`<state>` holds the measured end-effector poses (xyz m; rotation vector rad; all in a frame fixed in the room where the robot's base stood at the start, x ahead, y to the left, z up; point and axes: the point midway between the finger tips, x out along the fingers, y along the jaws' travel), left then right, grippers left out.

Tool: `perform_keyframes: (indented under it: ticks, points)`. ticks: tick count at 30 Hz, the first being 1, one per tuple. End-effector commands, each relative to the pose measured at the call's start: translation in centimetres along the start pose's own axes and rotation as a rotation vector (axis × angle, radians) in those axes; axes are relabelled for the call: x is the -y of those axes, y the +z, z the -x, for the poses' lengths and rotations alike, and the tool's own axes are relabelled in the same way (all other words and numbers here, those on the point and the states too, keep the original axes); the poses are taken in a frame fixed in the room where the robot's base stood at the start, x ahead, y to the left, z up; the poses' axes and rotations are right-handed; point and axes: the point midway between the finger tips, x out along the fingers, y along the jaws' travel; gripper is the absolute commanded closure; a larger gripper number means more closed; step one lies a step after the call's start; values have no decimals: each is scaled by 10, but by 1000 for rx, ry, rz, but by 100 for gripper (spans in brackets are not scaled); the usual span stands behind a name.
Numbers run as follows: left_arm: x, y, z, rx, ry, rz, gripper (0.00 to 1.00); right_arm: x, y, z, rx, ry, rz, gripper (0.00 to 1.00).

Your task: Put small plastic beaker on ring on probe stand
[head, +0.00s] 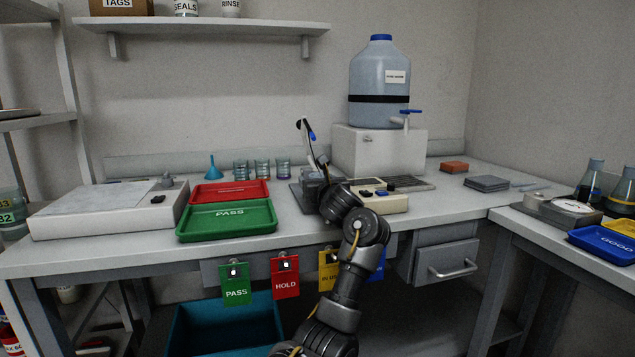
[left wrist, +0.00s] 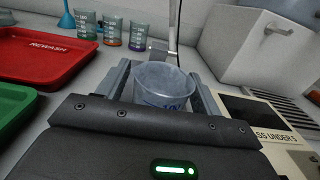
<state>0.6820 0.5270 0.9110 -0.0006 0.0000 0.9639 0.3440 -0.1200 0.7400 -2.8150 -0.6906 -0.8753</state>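The small plastic beaker (left wrist: 163,88), clear bluish with blue print, stands upright between the two fingers of my left gripper (left wrist: 163,92) in the left wrist view. The fingers flank it closely on both sides and appear closed on it; its lower part is hidden by the gripper body. In the head view my left gripper (head: 315,182) is over the bench in front of the probe stand (head: 307,145), and its fingers are partly hidden. The stand's post (left wrist: 174,28) rises just behind the beaker in the left wrist view. I cannot make out the ring clearly. My right gripper is not in view.
Red (head: 230,192) and green (head: 228,222) trays lie left of my gripper, with several small beakers (head: 262,168) and a blue funnel (head: 213,168) behind. A white box under a large carboy (head: 379,75) stands behind right. A beige device (head: 385,200) is close on the right.

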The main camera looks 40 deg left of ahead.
Motion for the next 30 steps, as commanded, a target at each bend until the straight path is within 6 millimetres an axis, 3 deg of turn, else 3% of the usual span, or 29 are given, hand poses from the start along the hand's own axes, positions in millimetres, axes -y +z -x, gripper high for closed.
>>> perform_keyframes:
  ticks: [10, 21, 30]
  points:
    - [1, 6, 3, 2, -1, 0, 34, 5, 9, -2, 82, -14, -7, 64]
    - [1, 4, 84, 0, -3, 4, 34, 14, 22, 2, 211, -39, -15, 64]
    - [0, 4, 118, -1, 0, 1, 34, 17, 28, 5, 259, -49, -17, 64]
